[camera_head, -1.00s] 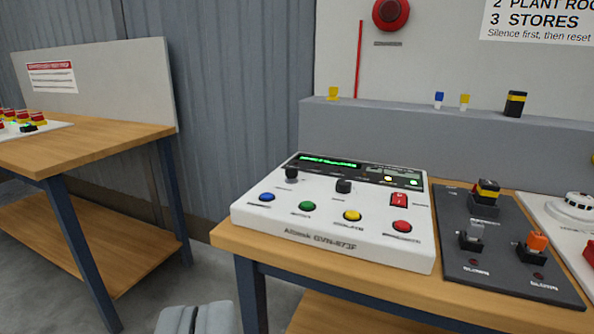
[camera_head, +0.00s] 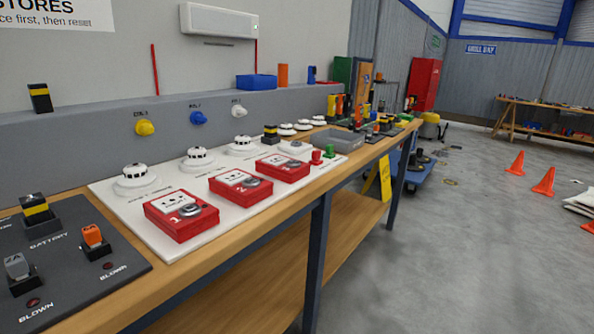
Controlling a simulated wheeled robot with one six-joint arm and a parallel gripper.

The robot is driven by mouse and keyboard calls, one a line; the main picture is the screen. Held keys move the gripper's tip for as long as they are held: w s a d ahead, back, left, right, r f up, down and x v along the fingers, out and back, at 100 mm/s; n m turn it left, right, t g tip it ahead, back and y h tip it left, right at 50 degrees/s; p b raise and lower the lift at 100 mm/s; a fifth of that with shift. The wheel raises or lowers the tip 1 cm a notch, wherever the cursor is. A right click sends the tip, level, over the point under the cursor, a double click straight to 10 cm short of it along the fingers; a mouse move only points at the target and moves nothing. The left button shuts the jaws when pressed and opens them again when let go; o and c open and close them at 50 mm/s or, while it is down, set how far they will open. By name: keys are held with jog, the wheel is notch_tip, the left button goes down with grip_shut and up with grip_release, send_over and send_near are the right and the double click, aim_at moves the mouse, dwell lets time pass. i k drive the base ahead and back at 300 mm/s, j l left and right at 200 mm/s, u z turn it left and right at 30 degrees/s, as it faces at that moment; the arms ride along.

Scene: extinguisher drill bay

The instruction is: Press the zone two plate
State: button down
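Three red call-point boxes stand in a row on a white board (camera_head: 125,210) on the wooden bench. The middle box, marked 2 (camera_head: 228,186), has a white face and a round grey-and-dark disc on it. The box marked 1 (camera_head: 170,222) is nearer, to its left. The third box (camera_head: 292,171) is farther, to its right. White round detectors, such as the one behind box 1 (camera_head: 136,180), stand behind the boxes. My gripper is not in this view.
A dark fuse panel (camera_head: 75,262) with orange, grey and black-yellow blocks lies at the near left. A grey tray (camera_head: 333,141) and small red and green pieces (camera_head: 317,157) lie beyond the boxes. Open floor (camera_head: 450,270) is at right, with orange cones (camera_head: 544,182) farther off.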

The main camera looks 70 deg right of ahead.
aim_at(235, 177)
jog(key=z, duration=1.4)
